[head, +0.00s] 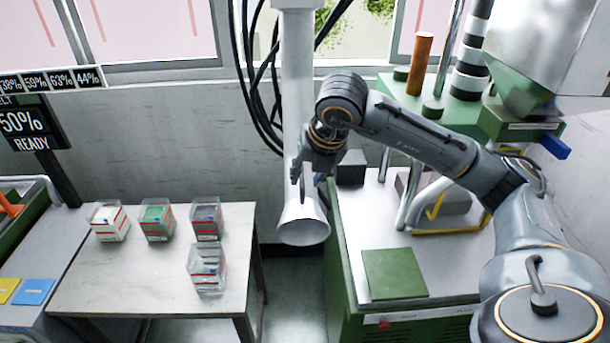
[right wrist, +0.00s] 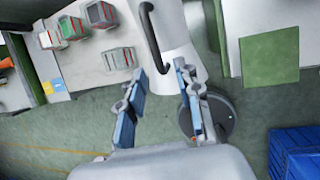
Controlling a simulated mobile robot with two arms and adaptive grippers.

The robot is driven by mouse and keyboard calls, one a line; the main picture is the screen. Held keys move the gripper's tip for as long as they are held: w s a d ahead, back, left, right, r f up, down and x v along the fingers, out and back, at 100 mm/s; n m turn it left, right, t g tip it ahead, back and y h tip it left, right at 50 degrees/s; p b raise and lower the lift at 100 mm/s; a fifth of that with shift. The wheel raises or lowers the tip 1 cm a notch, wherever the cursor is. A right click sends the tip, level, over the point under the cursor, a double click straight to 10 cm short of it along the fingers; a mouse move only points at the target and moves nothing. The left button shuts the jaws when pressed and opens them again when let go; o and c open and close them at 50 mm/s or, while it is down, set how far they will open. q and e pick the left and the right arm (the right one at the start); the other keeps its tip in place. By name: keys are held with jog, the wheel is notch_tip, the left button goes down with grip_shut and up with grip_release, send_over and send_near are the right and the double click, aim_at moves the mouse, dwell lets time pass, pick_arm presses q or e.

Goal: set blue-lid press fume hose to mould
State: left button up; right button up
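The fume hose (head: 296,90) is a white pipe hanging from above and ending in a flared hood (head: 303,222). In the right wrist view its white hood (right wrist: 175,25) carries a black curved handle (right wrist: 150,38). My right gripper (head: 308,176) is at the hose just above the flare. Its fingers are apart and empty in the right wrist view (right wrist: 161,68), with the handle beyond the tips. A green press (head: 400,320) stands to the right, with a grey block (head: 450,200) on its bed. A blue part (head: 555,147) shows at its right. I cannot tell which part is the mould. My left gripper is out of view.
A table (head: 150,278) at left holds several clear boxes (head: 157,220). A green plate (head: 394,274) lies on the press bed's front. Dark cables (head: 262,100) hang beside the hose. A blue crate (right wrist: 300,153) stands on the floor.

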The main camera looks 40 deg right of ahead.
jog(key=shift+x, duration=1.25)
jog(key=shift+a, duration=0.1)
grip_shut()
